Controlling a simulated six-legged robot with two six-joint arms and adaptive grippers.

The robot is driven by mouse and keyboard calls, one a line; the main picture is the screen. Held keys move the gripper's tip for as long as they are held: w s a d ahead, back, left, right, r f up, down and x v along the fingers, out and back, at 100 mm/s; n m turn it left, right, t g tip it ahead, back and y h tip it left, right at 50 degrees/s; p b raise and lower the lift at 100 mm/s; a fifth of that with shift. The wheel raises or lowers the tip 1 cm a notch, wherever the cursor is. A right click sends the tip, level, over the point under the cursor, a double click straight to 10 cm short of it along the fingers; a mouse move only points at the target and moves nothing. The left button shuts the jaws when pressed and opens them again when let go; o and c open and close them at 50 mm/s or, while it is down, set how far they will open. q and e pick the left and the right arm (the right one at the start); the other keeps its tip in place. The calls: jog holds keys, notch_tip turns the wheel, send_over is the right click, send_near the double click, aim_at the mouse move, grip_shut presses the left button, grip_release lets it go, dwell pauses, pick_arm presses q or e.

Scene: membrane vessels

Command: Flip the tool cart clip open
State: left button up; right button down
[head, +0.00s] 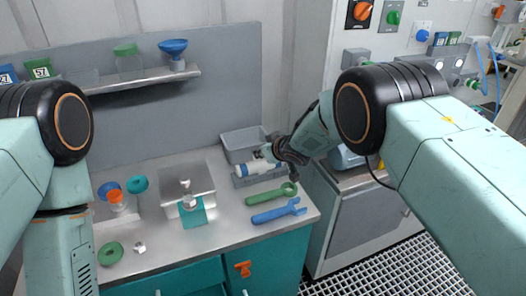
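An orange clip (243,269) is on the teal front of the tool cart (272,262), below the grey worktop. It is small, and I cannot tell whether it is latched. My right gripper (277,156) is above the back right of the worktop, over a grey tray (262,179), well above and behind the clip. Its dark fingers are close to a white cylinder with a blue end (258,168). I cannot tell whether they touch it or are open. My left arm shows at the left, but its gripper is out of view.
A green wrench (268,195) and a blue wrench (278,212) lie on the worktop. A grey box with a teal label (191,213), a green ring (110,253) and an orange-topped piece (116,197) stand left. A shelf (146,77) is behind. Grating floor (400,270) lies right.

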jog(key=c, duration=1.5)
grip_release()
jog(key=shift+w+r, duration=0.3)
jog(key=shift+r, duration=0.15)
jog(key=o, duration=0.3)
jog(key=shift+s+f, duration=0.1)
jog(key=shift+f, duration=0.1)
jog(key=shift+o, duration=0.2)
jog(key=shift+s, duration=0.1)
jog(key=v, duration=1.2)
jog(key=shift+f, duration=0.1)
